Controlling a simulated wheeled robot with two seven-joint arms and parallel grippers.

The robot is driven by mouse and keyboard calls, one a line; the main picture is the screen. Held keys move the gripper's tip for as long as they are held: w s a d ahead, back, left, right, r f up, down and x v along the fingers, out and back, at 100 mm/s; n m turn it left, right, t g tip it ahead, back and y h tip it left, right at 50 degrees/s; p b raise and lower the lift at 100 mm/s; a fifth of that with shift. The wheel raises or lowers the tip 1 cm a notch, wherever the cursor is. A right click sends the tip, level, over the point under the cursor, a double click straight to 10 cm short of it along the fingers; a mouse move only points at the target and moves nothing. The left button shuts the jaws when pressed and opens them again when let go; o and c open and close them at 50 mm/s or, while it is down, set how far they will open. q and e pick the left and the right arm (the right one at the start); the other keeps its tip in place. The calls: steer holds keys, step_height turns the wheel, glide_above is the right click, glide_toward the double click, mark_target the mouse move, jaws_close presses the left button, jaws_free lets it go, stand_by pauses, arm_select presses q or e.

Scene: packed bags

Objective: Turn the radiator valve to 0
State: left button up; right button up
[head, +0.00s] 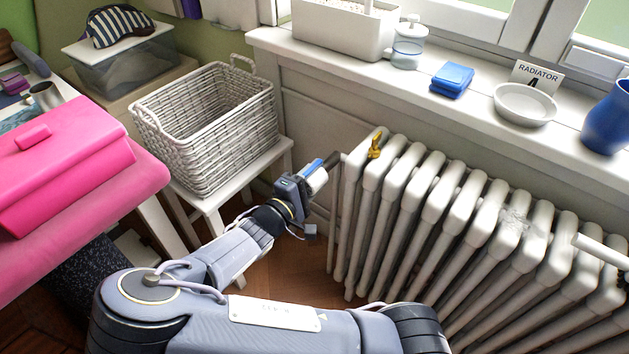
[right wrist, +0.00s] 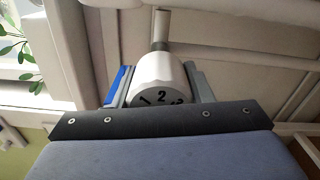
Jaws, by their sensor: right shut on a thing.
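The radiator valve (right wrist: 160,78) is a white round knob with black numbers in the right wrist view. The 2 is near the middle of its face, with the 1 to its left and a partly hidden 3 to its right. In the head view the valve (head: 318,179) shows at the left end of the white radiator (head: 437,184). My right gripper (head: 325,167) is shut on the valve, with one finger on each side of it. The lower part of the knob's face is hidden by my gripper body. My left gripper is not in view.
A white wicker basket (head: 207,120) stands on a small white stool left of my right arm. A pink case (head: 70,165) lies at far left. The windowsill above the radiator holds a jar (head: 408,50), a blue folded cloth (head: 452,78), a white bowl (head: 525,103) and a RADIATOR card (head: 538,73).

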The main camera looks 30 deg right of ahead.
steer(key=shift+m+b, duration=0.45)
steer(key=shift+m, duration=0.55)
steer(key=o, duration=1)
steer(key=shift+a, duration=0.15)
steer(key=p+v, duration=0.1)
steer(key=v, duration=0.6)
steer(key=shift+s+a+p, duration=0.15)
steer(key=shift+a+p, duration=0.1)
steer(key=shift+p, duration=0.15)
